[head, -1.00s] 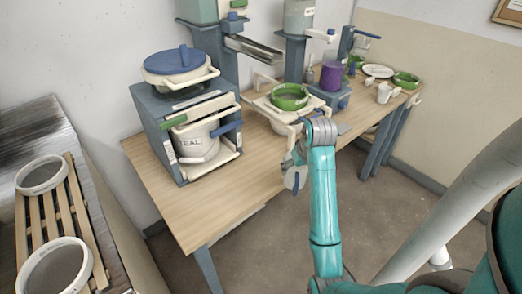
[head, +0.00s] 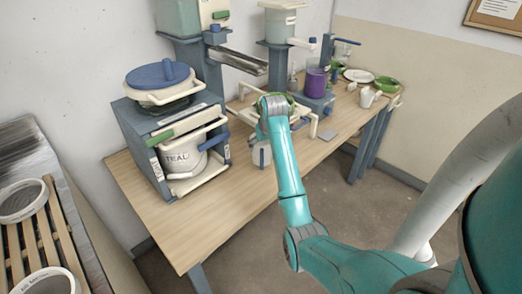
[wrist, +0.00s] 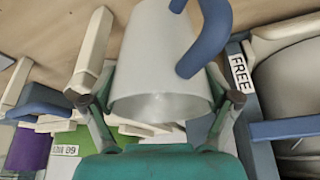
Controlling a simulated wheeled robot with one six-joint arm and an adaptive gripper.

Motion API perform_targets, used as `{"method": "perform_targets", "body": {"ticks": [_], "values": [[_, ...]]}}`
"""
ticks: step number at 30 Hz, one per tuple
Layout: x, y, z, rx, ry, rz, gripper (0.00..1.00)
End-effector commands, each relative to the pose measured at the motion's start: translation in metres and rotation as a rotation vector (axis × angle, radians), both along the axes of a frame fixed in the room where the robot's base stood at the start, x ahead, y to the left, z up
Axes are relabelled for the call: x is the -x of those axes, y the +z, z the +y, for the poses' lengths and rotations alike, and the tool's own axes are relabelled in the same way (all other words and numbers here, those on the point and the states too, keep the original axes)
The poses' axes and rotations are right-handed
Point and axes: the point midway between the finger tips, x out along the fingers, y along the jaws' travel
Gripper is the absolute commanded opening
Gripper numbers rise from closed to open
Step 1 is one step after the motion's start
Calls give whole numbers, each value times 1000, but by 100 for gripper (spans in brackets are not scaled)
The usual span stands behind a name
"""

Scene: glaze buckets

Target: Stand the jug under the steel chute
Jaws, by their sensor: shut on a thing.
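The jug (wrist: 155,55) is pale white with a blue handle. It fills the middle of the wrist view, with its wide rim toward the bottom of that picture. My gripper (wrist: 150,78) is shut on it, one finger on each side. In the head view the jug (head: 261,155) shows small below my wrist, near the table's front edge; my arm hides most of it and the fingers. The steel chute (head: 238,60) slopes down to the right from a blue-grey stand at the back, above and behind the jug, apart from it.
A blue-grey frame (head: 128,128) holds a TEAL bucket (head: 180,155) left of the jug, with a blue-lidded pot (head: 160,80) on top. A purple container (head: 316,82), white mug (head: 367,97) and green bowl (head: 388,84) stand to the right. The table's front left (head: 185,225) is clear.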

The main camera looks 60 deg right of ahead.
Motion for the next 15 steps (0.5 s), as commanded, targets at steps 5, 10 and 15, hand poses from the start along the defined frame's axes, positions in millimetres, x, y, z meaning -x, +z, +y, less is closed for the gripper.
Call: {"method": "perform_targets", "body": {"ticks": [5, 10, 15], "values": [[-13, 0, -9, -1, 0, 1, 51], [-13, -11, -9, -3, 0, 3, 51], [-13, -32, -9, -2, -1, 1, 51]]}}
